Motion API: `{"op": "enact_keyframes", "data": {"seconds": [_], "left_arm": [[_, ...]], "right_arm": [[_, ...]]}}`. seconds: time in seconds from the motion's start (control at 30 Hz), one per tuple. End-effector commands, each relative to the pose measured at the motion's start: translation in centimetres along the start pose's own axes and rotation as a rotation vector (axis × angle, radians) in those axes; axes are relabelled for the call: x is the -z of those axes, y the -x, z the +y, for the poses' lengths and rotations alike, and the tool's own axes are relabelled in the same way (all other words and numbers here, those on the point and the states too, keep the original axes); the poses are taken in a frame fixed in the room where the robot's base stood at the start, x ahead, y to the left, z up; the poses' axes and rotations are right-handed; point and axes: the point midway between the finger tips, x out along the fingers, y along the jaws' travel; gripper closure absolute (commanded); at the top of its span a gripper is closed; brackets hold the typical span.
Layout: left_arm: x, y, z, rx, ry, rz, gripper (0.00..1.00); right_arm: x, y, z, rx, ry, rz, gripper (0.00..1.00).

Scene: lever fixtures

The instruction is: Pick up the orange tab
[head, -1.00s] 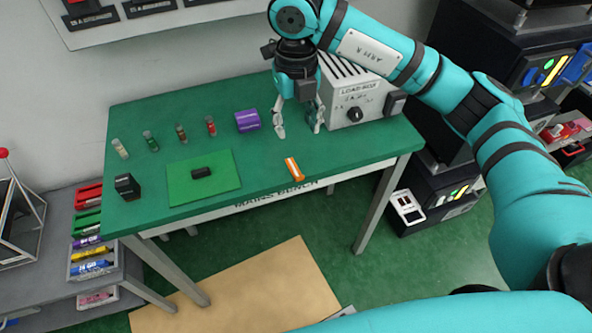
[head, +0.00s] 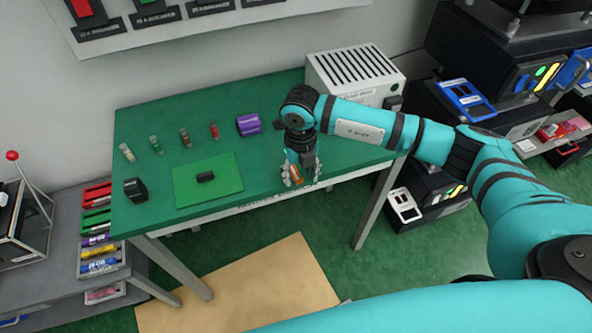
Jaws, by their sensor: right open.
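The orange tab (head: 296,186) lies near the front edge of the green table, a small orange piece with a pale stripe, partly hidden by my gripper. My right gripper (head: 297,181) points down right at the tab, with its fingers open around or just above it. I cannot tell whether the fingers touch it. My left gripper is not in view.
The green table (head: 260,90) also holds a purple block (head: 248,124), several small tubes, a black block (head: 135,189) and a green mat (head: 220,163) with a dark piece on it (head: 205,177). A white load box (head: 325,75) stands at the back right.

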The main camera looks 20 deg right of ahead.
Motion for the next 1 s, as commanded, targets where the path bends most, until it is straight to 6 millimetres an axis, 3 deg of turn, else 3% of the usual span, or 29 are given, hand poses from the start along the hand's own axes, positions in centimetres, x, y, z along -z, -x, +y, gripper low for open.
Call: {"op": "enact_keyframes", "data": {"seconds": [0.1, 0.33, 0.63, 1.0], "left_arm": [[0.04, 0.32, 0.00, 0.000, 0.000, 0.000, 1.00], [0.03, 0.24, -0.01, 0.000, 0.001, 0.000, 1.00], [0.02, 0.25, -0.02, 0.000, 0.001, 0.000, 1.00], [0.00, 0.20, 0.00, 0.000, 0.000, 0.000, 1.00]], "right_arm": [[0.05, -0.98, 0.07, 0.000, 0.002, 0.001, 0.52], [0.02, -1.20, 0.07, 0.000, 0.002, 0.000, 0.52], [0.02, -1.16, 0.08, 0.000, 0.002, 0.000, 0.88], [0.00, -1.08, 0.08, 0.000, 0.002, -0.001, 0.89]]}}
